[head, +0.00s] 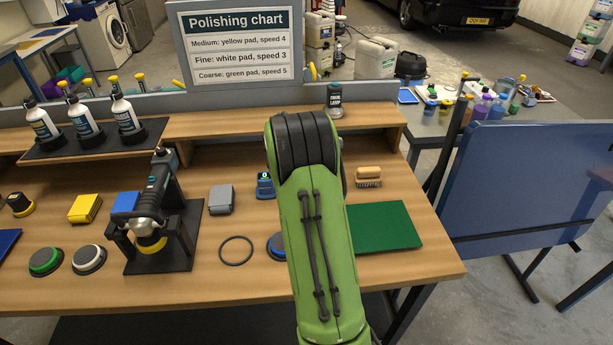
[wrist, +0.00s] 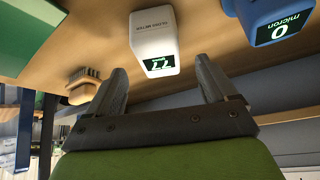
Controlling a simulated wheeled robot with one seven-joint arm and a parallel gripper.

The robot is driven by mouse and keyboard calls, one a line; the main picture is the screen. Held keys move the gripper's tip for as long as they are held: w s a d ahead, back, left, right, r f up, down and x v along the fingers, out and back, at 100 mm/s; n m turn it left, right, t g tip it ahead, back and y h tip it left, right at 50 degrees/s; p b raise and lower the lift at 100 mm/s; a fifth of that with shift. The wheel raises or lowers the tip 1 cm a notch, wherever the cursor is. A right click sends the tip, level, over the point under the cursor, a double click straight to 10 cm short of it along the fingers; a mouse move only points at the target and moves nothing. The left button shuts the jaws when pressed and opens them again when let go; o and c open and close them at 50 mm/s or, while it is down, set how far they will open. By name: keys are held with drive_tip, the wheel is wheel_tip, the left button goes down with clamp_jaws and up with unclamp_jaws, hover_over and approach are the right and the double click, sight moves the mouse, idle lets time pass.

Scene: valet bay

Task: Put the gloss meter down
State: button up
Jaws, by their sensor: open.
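The gloss meter (wrist: 153,32) is a white block with a green display. In the wrist view it appears to stand on the wooden bench (wrist: 205,38), just beyond the space between my fingertips. My gripper (wrist: 161,72) is open, with one finger to each side and neither touching the meter. In the head view my green arm reaches over the bench and hides both my gripper and the gloss meter.
A blue micron gauge (head: 265,187) stands close by; it also shows in the wrist view (wrist: 274,22). A brush (head: 368,177) and a green mat (head: 383,227) lie right of my arm. A grey block (head: 221,199), a black ring (head: 236,250) and a polisher (head: 153,205) are left.

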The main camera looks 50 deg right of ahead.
drive_tip(key=s+a+r+n+t+y, duration=0.1)
drive_tip(key=s+a+r+n, duration=0.2)
drive_tip(key=a+r, duration=0.6)
drive_tip(key=s+a+r+n+t+y, duration=0.15)
drive_tip(key=s+a+r, duration=0.25)
drive_tip(key=a+r, duration=0.5)
drive_tip(key=s+a+f+n+y, duration=0.2)
drive_tip(key=s+a+n, duration=0.6)
drive_tip(key=s+a, duration=0.8)
drive_tip(key=shift+s+a+f+y, duration=0.25)
drive_tip(key=shift+s+a+y, duration=0.15)
drive_tip(key=shift+s, duration=0.25)
drive_tip(key=shift+p, duration=0.3)
